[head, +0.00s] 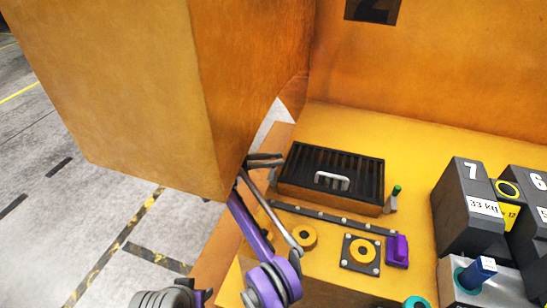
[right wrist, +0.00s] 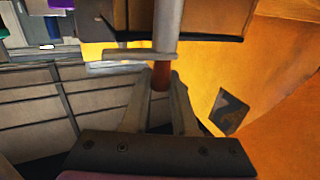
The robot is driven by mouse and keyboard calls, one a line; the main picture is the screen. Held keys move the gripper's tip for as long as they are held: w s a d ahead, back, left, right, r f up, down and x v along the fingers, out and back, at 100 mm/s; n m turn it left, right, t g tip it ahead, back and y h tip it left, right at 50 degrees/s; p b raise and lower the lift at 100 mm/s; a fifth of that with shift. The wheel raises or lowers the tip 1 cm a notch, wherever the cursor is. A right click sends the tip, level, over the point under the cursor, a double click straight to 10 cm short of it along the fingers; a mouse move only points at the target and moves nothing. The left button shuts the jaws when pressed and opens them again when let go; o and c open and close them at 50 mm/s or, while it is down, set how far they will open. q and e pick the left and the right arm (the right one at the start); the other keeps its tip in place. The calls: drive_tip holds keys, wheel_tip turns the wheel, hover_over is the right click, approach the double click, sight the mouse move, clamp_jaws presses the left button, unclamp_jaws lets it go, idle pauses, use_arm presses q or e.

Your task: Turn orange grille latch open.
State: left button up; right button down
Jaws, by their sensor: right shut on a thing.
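The black grille (head: 345,163) lies in an orange-brown frame on the yellow deck, with a pale handle (head: 331,181) on top. My right gripper (head: 265,160) is at the grille's left end, close to the big orange block. In the right wrist view my right gripper (right wrist: 160,88) is shut on a short orange-brown knob (right wrist: 160,76), which I take as the orange latch. A grey post and a grey crossbar (right wrist: 127,54) sit beyond the knob; the crossbar reaches left. In the head view the orange latch is hidden by the gripper. My left gripper is not in view.
A green-knobbed latch (head: 394,194) stands at the grille's right end. A dark rail (head: 335,217), a purple block (head: 397,251) and yellow rings lie in front. Dark numbered weights (head: 468,205) stand at the right. The large orange block (head: 150,80) crowds the left.

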drive_tip(key=shift+r, duration=0.1)
drive_tip(key=c, duration=0.7)
unclamp_jaws()
